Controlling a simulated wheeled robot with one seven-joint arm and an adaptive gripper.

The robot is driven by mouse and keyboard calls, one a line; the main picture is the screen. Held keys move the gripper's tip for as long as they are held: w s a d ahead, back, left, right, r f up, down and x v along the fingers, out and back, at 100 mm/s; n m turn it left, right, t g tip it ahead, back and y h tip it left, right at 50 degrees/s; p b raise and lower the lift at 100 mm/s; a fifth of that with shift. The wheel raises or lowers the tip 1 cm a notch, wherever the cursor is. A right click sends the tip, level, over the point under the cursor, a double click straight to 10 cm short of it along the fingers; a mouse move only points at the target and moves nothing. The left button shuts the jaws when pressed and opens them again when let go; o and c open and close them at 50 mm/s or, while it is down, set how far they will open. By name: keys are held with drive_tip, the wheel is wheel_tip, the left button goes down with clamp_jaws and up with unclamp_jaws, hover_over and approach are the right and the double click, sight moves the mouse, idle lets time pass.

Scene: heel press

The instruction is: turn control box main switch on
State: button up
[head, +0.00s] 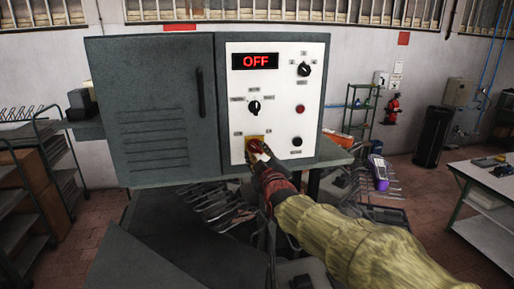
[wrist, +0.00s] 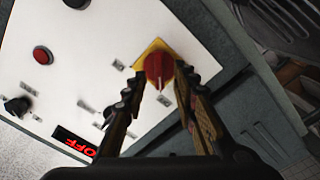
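The control box (head: 155,105) is a grey metal cabinet with a white panel (head: 277,110) on its right side. The panel's red display (head: 255,61) reads OFF. The main switch is a red knob on a yellow plate (head: 251,140) at the panel's lower left. In the wrist view the red knob (wrist: 158,71) lies just past and between the fingertips. My gripper (head: 262,160) is in front of the switch and partly covers it in the head view. In the wrist view its two fingers (wrist: 160,87) are apart, one either side of the knob. Contact cannot be told.
The panel also has a black selector (head: 254,107), another selector (head: 304,69), a red button (head: 300,109) and a black button (head: 297,142). Several metal tools (head: 222,207) hang below the box. A shelf cart (head: 25,200) stands left and a table (head: 485,180) right.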

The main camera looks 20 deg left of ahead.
drive_tip(key=shift+w+a, duration=0.35)
drive_tip(key=shift+w, duration=0.25)
drive_tip(key=shift+c, duration=1.3)
drive_tip(key=c, duration=0.4)
clamp_jaws()
